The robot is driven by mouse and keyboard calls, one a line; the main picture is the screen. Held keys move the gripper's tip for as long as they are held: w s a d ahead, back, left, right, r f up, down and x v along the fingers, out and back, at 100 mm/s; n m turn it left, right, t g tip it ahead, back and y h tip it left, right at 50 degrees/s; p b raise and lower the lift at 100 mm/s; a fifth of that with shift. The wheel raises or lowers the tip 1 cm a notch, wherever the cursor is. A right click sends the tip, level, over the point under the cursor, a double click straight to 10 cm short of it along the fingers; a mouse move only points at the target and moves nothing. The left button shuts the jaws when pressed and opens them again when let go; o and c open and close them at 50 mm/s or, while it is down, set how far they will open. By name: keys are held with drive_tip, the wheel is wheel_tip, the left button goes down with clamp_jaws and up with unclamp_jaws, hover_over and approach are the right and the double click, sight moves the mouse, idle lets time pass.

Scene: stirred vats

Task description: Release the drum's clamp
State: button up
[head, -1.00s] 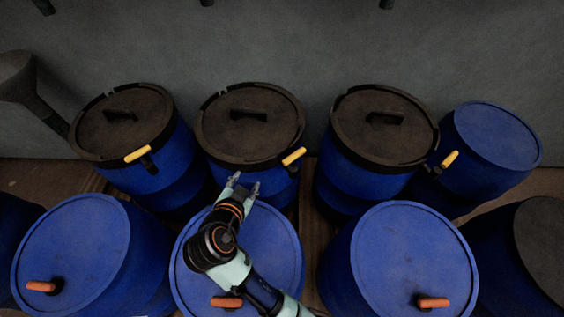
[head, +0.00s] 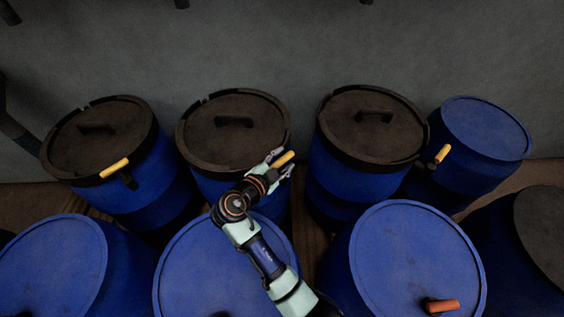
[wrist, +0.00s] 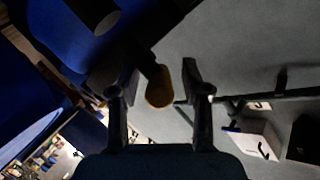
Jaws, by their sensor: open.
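In the wrist view the handle (wrist: 160,88) shows end-on between my open fingers (wrist: 160,85), nearer the left one. I cannot tell whether either finger touches it. The middle drum's black lid (head: 228,122) is seated on top.
The left drum (head: 150,195) and right drum (head: 340,185) stand close on both sides. Blue-topped drums (head: 415,260) fill the front row beneath my arm. A grey wall (head: 300,50) rises behind. Gaps between drums are narrow.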

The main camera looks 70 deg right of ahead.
drive_tip(key=shift+d, duration=0.1)
clamp_jaws()
